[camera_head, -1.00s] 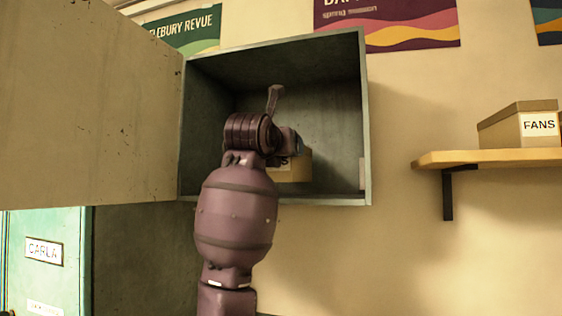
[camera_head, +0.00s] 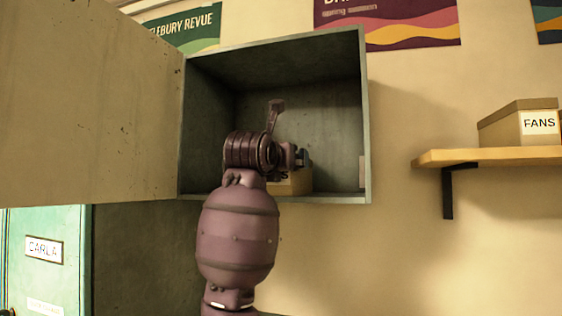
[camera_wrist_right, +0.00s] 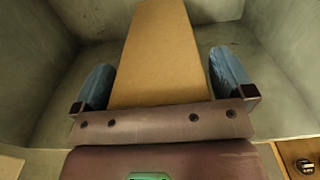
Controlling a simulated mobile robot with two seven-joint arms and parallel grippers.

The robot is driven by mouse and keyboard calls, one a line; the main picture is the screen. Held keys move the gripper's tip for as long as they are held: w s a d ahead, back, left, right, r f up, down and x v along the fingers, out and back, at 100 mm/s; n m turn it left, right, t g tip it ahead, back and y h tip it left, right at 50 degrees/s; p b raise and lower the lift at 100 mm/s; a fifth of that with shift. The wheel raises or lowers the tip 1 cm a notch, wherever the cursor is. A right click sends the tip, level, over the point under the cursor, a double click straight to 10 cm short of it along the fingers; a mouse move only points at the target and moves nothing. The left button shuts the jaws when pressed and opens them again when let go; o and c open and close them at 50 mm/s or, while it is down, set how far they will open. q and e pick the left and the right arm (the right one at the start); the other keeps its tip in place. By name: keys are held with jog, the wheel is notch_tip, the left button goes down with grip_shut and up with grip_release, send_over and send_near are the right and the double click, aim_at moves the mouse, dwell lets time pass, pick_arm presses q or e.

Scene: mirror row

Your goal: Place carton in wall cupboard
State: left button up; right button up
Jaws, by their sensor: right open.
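The wall cupboard (camera_head: 366,120) is open, its door (camera_head: 90,110) swung out to the left. The tan carton (camera_head: 298,183) stands on the cupboard floor, partly hidden behind my right arm. In the right wrist view the carton (camera_wrist_right: 158,60) lies between the two blue-padded fingers of my right gripper (camera_wrist_right: 165,85). The fingers are open, with a gap showing on each side of the carton near the tips. In the head view my right gripper (camera_head: 302,160) is inside the cupboard at the carton. My left gripper is not in view.
A wooden shelf (camera_head: 490,157) on the right bears a box labelled FANS (camera_head: 520,125). A green locker (camera_head: 45,260) with a CARLA label stands at lower left. The cupboard's right part and upper space are free.

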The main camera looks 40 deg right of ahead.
jog(key=shift+r, duration=0.1)
jog(key=shift+r, duration=0.2)
jog(key=b+v, duration=0.2)
jog(key=v, duration=1)
jog(key=shift+f, duration=0.15)
